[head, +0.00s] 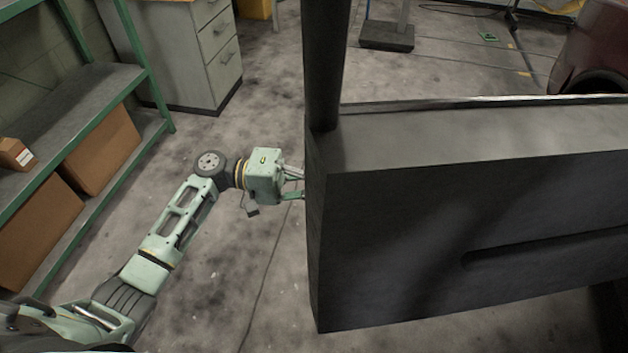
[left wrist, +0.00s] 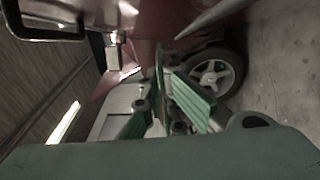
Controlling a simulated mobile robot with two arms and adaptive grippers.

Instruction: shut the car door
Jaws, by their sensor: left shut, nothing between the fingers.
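The car door appears as a large dark grey panel (head: 450,220) with a long recess and an upright post, filling the right of the head view. My left gripper (head: 298,184) reaches the panel's left edge from the left. Its fingertips are partly hidden at that edge, so I cannot tell whether they touch it. In the left wrist view my left gripper (left wrist: 162,90) is shut and empty, pointing towards dark red bodywork (left wrist: 150,25). Part of a red car (head: 597,45) shows at the top right of the head view. My right gripper is not in view.
A green-framed shelf (head: 95,95) with cardboard boxes (head: 100,150) stands at the left. A grey drawer cabinet (head: 190,50) is behind it. A silver-rimmed wheel (left wrist: 215,77) shows in the left wrist view.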

